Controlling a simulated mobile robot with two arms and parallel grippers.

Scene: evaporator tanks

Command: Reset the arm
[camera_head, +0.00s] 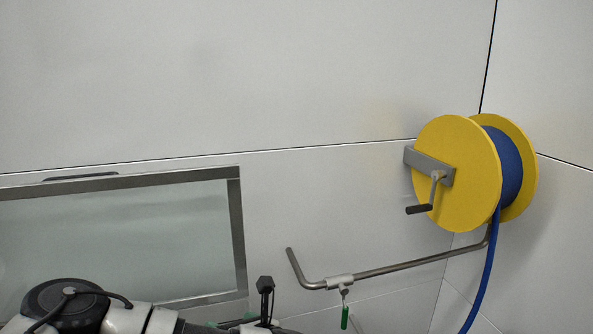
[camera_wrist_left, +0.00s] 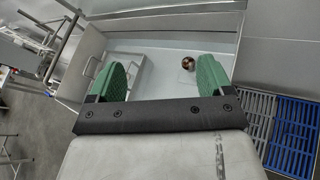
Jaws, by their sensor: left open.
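My left arm (camera_head: 75,305) comes in at the bottom left of the head view, with a black joint cap and a cable. Its gripper end is at the bottom edge, mostly cut off, with bits of green and a black part showing. In the left wrist view my left gripper (camera_wrist_left: 160,77) has two green fingers set wide apart with nothing between them. It is open and holds nothing. My right gripper is in neither view.
A yellow reel (camera_head: 455,175) with blue hose hangs on the right wall, above a bent metal pipe (camera_head: 400,269). A framed window (camera_head: 120,240) is at left. The left wrist view shows a round coppery thing (camera_wrist_left: 188,63) and a blue grate (camera_wrist_left: 292,140).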

